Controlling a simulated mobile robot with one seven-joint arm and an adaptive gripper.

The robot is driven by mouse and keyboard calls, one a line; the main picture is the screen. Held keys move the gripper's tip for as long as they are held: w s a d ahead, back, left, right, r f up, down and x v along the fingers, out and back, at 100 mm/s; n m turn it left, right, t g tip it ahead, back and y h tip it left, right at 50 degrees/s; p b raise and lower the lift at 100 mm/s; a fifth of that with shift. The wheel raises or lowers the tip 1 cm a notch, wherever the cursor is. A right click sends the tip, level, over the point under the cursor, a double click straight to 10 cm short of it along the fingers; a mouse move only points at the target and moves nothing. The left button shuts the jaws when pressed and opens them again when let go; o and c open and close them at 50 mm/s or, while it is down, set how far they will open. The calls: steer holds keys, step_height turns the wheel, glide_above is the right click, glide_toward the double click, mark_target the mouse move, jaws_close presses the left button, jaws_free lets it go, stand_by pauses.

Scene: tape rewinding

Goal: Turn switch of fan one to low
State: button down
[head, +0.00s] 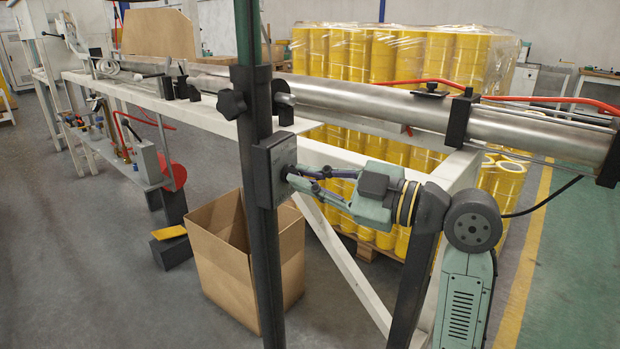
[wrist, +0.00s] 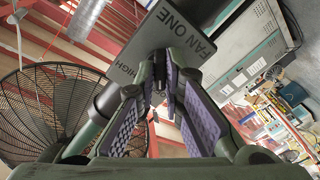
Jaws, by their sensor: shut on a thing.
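The switch box of fan one (head: 272,166) is a dark box on a dark upright post (head: 256,120) in the head view. In the wrist view the box (wrist: 200,22) fills the top middle, tilted, with the words "FAN ONE" and "HIGH" readable. My gripper (head: 289,176) reaches it from the right with its fingertips at the box face. In the wrist view my gripper (wrist: 162,72) is shut on the switch knob, which is mostly hidden between the fingertips. The knob's pointing direction and the low mark cannot be made out.
A black wire fan cage (wrist: 48,105) is at the left of the wrist view. An open cardboard box (head: 225,270) stands on the floor behind the post. A white frame (head: 345,268) with a long metal tube (head: 350,100) runs behind. Wrapped yellow rolls (head: 400,55) stand further back.

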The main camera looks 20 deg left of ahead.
stand_by(0.4)
steer(key=shift+m+p, duration=1.55)
steer(key=shift+m, duration=2.25)
steer(key=c, duration=1.7)
jaws_free()
